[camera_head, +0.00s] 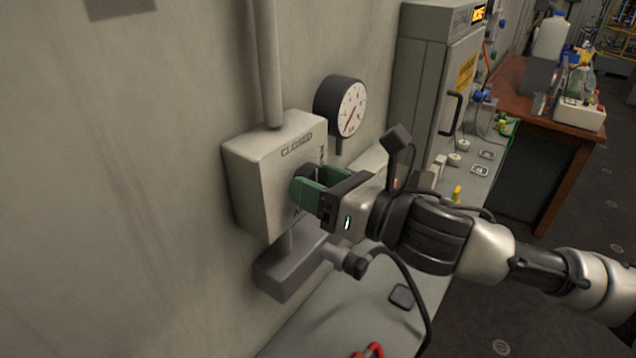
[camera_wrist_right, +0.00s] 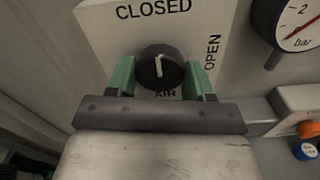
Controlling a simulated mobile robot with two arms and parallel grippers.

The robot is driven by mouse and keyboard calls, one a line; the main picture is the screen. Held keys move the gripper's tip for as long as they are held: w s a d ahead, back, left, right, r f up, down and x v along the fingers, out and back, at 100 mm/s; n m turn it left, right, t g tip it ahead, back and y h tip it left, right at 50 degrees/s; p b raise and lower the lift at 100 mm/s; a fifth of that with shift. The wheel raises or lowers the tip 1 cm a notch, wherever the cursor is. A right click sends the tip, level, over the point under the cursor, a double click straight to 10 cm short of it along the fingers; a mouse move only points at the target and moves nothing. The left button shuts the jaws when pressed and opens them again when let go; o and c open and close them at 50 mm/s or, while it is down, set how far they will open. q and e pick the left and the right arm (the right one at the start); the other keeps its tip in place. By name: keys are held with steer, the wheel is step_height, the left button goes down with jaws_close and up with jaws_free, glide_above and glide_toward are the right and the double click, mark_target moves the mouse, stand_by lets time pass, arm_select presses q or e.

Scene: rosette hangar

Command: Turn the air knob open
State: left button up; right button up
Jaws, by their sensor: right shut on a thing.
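The air knob (camera_wrist_right: 160,66) is a round black knob with a white pointer line, on a pale grey box (camera_head: 254,181) on the wall. In the wrist view the pointer stands nearly upright, toward the word CLOSED above it; OPEN is printed to the right and AIR below. My right gripper (camera_head: 306,188) has its green fingers on either side of the knob and is shut on it. In the head view the fingers mostly hide the knob. My left gripper is not in view.
A round pressure gauge (camera_head: 350,107) sits on the wall right of the box. A pipe (camera_head: 268,70) runs up from the box. A grey bench (camera_head: 330,318) lies below, with a black cable near my arm. A grey cabinet (camera_head: 424,75) stands farther right.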

steer(key=shift+r+m+p, duration=0.15)
steer(key=shift+m+p, duration=2.95)
steer(key=shift+m, duration=5.7)
steer(key=o, duration=0.9)
steer(key=shift+o, duration=0.2)
steer(key=shift+s, duration=0.1)
